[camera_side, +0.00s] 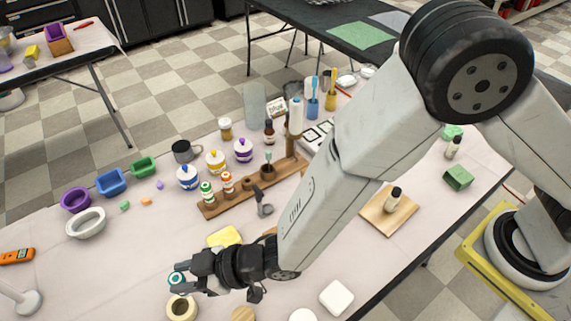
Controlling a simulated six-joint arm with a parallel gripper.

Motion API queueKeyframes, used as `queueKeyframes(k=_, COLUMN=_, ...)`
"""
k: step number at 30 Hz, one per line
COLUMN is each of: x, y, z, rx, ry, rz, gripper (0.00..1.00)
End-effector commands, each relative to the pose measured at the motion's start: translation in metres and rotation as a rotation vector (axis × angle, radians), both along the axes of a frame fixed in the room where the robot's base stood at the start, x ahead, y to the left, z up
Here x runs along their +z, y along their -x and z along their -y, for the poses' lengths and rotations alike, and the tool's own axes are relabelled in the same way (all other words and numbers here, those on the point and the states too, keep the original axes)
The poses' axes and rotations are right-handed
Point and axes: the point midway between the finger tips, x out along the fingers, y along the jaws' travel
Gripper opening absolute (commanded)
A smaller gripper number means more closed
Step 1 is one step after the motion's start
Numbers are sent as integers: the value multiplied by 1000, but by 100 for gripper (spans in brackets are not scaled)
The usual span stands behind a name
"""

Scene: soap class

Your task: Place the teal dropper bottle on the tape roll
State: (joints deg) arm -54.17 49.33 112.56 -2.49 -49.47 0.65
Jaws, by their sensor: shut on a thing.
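My gripper (178,282) is at the lower left of the side view, shut on the teal dropper bottle (176,278). Only a small round teal and white part of the bottle shows between the dark fingers. The cream tape roll (182,317) lies on the table just below the gripper in the picture, partly cut by the lower frame edge. The bottle appears to be above the table by the roll's far side. I cannot tell whether it touches the roll.
A yellow sponge (223,236) lies behind my wrist, and a white oval dish (86,223) stands to the left. A wooden rack (240,194) with small bottles stands farther back. A white soap bar (337,298) lies to the right. The table left of the gripper is mostly clear.

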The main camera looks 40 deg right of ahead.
Motion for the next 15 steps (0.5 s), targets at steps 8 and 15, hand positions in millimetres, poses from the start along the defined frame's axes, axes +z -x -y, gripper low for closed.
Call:
queueKeyframes(k=8, x=-33, y=-17, z=-18, rx=0, ry=2, rz=-2, gripper=0)
queueKeyframes(k=15, x=-47, y=-26, z=-27, rx=1, ry=2, rz=-1, gripper=0)
